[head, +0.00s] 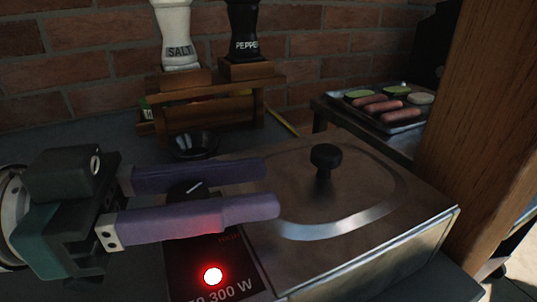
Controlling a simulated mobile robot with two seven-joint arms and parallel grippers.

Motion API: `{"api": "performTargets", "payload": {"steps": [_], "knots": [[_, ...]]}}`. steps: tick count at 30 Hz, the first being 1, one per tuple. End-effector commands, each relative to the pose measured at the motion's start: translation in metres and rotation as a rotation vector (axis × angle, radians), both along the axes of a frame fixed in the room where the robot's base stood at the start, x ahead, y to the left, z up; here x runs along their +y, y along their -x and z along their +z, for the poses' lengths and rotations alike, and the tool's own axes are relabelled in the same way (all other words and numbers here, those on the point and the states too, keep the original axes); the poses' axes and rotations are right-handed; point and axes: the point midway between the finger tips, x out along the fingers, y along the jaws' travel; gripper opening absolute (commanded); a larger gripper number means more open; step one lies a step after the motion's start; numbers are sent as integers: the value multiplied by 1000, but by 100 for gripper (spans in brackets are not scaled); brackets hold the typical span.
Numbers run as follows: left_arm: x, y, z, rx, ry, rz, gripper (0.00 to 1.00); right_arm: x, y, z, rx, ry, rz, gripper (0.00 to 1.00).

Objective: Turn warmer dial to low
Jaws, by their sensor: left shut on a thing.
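The warmer (400,245) is a metal box with a lid and a black lid knob (325,158). Its black control panel (185,262) is at the left, with a lit red lamp (213,276), the word HIGH and part of a "300 W" label. The black dial (184,189) has a white pointer line slanting up to the right. My left gripper (271,188) comes in from the left, its purple fingers shut on the dial, one on the far side and one on the near side. The near finger hides part of the dial and panel; no LOW mark shows. My right gripper is out of view.
A wooden rack (205,110) with salt (176,35) and pepper (243,35) mills stands behind, with a small dark bowl (194,143) in front. A tray (405,118) of sausages is at back right. A wooden post (480,120) rises at the right.

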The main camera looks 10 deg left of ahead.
Motion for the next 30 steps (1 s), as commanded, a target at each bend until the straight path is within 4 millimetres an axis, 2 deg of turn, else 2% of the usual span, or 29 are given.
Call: {"api": "performTargets", "payload": {"steps": [9,23,24,30], "knots": [[-1,2,0,1,0,-87,0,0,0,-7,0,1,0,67],[-2,3,0,1,1,-97,0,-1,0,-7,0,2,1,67],[-2,3,0,1,1,-97,42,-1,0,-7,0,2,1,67],[-2,3,0,0,2,-97,64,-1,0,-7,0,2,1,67]]}}
